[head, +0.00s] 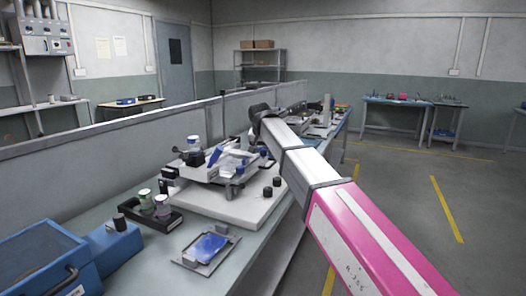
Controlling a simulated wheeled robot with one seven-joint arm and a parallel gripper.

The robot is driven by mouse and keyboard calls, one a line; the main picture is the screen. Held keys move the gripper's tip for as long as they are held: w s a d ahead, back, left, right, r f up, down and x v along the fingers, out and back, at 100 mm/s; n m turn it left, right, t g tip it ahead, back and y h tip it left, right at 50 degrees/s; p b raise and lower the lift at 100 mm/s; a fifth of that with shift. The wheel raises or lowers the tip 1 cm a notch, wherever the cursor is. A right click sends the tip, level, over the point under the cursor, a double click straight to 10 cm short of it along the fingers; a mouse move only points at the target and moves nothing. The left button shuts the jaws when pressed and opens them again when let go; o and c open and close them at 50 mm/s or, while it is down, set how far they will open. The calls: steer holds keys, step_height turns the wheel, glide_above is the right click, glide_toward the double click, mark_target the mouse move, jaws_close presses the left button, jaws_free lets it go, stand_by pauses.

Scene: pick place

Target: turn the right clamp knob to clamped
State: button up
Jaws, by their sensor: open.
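A grey-and-white fixture (225,168) with a blue part (232,157) stands on a thick white base plate (225,207) on the bench. A black knob-like piece (194,158) shows at the fixture's left. Two small black knobs or caps (267,192) (277,181) sit at the plate's right. I cannot tell which piece is the right clamp knob, or how it is turned. My pink and white arm reaches in from the lower right, its dark end joint above and beyond the fixture. My gripper's fingers cannot be seen.
A blue toolbox (40,262) stands at the bench's near left, beside a black tray (150,215) of small jars. A flat tray with a blue piece (207,248) lies in front of the plate. A low partition (100,155) runs along the back. Floor at right is open.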

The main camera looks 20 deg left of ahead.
steer(key=shift+w+f, duration=0.1)
steer(key=shift+f, duration=0.05)
steer(key=c, duration=0.9)
